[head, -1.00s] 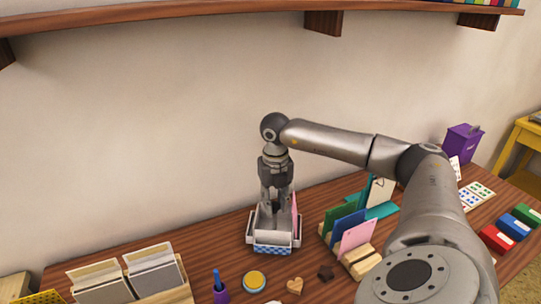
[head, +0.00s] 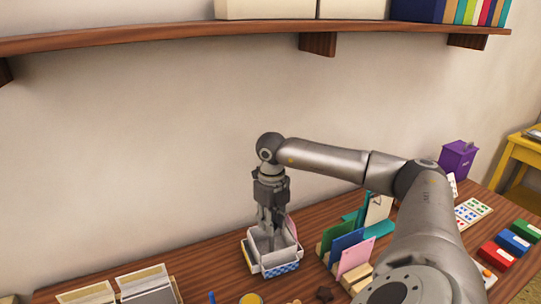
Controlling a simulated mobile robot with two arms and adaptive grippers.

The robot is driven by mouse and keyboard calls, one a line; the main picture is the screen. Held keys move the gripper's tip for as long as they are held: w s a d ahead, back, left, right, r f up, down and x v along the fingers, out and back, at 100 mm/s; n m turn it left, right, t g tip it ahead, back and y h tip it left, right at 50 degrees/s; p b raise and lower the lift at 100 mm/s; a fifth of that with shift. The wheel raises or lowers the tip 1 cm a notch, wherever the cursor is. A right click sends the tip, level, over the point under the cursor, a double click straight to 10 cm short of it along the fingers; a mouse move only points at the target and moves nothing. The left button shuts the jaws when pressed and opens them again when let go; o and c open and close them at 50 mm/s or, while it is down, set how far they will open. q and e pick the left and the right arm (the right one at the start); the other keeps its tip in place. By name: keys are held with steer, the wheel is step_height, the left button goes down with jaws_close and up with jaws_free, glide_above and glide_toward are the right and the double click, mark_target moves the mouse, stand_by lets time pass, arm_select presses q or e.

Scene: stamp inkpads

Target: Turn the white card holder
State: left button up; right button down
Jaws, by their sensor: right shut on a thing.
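The white card holder (head: 281,268) stands on the wooden desk, left of the middle row of cards. It is a small open box with a blue checked lower front, and it is turned at an angle to the desk edge. A pink card (head: 292,228) sticks up at its right side, partly hidden by my gripper. My right gripper (head: 270,244) points down into the holder from above and is shut on it. The fingertips are partly hidden by the holder's walls. My left gripper is not in view.
A wooden rack with green, blue and pink cards (head: 354,256) stands close to the right. Red (head: 497,255) and blue (head: 513,243) inkpads lie far right. A purple box (head: 458,160) stands at the back right. A shelf (head: 200,31) runs above. The wall is close behind.

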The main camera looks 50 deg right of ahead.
steer(key=shift+n, duration=0.4)
stand_by(0.4)
steer(key=c, duration=1.4)
jaws_free()
step_height(320, 180, up, 12)
steer(key=shift+r, duration=0.1)
